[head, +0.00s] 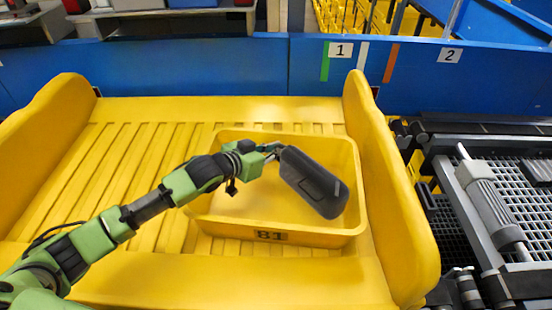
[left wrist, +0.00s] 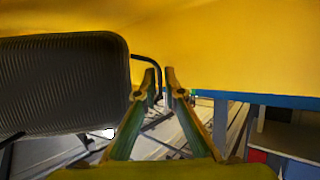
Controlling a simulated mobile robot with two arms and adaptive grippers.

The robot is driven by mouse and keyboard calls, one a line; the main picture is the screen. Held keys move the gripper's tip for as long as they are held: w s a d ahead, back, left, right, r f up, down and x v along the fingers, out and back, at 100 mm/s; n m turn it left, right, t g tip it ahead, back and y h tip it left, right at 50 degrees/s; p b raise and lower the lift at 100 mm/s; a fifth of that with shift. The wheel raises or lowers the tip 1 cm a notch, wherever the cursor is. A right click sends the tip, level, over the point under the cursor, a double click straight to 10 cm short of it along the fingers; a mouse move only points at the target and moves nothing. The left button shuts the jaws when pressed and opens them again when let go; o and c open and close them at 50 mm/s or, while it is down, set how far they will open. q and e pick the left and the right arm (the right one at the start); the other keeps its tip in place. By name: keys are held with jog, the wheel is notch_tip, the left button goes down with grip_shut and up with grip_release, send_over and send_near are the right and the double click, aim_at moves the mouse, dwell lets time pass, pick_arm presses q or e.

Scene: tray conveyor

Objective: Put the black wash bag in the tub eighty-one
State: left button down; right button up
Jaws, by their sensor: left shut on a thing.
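The black wash bag (head: 314,182) is over the right half of the yellow tub marked 81 (head: 325,240), within its rim as seen from the head. It is tilted, and I cannot tell whether it touches the tub's floor. My left gripper (head: 274,149) is shut at the bag's upper left end. In the left wrist view the bag (left wrist: 65,85) fills the left side, and its thin black loop (left wrist: 148,60) runs to between the fingertips of the gripper (left wrist: 160,75). My right gripper is not in view.
The tub stands on a ribbed yellow tray (head: 100,190) with raised side walls (head: 385,170). A blue barrier (head: 220,68) with signs 1 and 2 runs behind. A grey conveyor (head: 490,200) is at the right. The tub's left half is empty.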

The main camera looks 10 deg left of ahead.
pick_arm(q)
jog(key=shift+f, duration=1.5)
jog(key=c, duration=2.1)
grip_release()
jog(key=shift+f, duration=0.15)
jog(key=shift+c, duration=0.2)
jog(key=shift+v, duration=3.8)
